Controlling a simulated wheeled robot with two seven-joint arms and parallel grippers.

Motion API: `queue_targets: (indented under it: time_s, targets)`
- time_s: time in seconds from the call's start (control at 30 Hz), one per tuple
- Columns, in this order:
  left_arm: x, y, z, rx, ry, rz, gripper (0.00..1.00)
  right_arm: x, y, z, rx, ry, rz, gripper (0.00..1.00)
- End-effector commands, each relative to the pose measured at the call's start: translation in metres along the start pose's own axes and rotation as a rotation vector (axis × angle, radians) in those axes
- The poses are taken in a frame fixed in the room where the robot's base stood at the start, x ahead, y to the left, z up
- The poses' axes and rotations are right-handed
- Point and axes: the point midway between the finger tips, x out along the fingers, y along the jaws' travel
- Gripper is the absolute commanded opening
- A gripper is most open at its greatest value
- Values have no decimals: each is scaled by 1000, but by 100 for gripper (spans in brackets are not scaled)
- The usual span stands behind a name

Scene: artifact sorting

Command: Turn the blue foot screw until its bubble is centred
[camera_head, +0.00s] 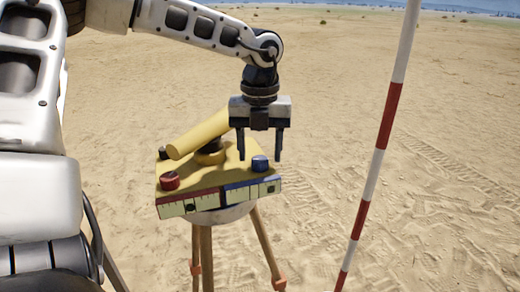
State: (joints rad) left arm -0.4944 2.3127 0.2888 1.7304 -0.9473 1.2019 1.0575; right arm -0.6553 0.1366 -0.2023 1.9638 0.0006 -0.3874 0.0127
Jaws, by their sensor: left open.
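The yellow levelling instrument (225,178) stands on a tripod and looks tilted. Its blue foot screw (260,163) is at the right corner of the plate. My left gripper (260,157) points down over it, open, with one finger on each side of the blue screw in the picture; I cannot tell whether they touch it. The blue-marked vial (240,193) is on the right front face. Its dark bubble (271,188) sits near the right end, off the middle. My right gripper is out of view.
A red foot screw (170,181) is at the front left, above a red-marked vial with its bubble (190,208) near the middle. A yellow telescope tube (198,135) lies across the top. A red-and-white pole (378,155) stands to the right. Open sand surrounds the tripod.

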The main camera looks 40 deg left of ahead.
Motion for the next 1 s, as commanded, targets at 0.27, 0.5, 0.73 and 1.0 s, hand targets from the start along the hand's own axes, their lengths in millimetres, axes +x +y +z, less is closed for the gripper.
queue_targets:
  time_s: [0.27,0.5,0.73,1.0]
  targets:
    - [12,0,0,0,-1,-1,54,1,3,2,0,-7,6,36]
    - [11,0,0,0,0,-1,35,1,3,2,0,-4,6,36]
    - [11,0,0,1,0,-1,9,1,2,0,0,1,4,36]
    - [13,0,0,53,-1,-1,9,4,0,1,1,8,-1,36]
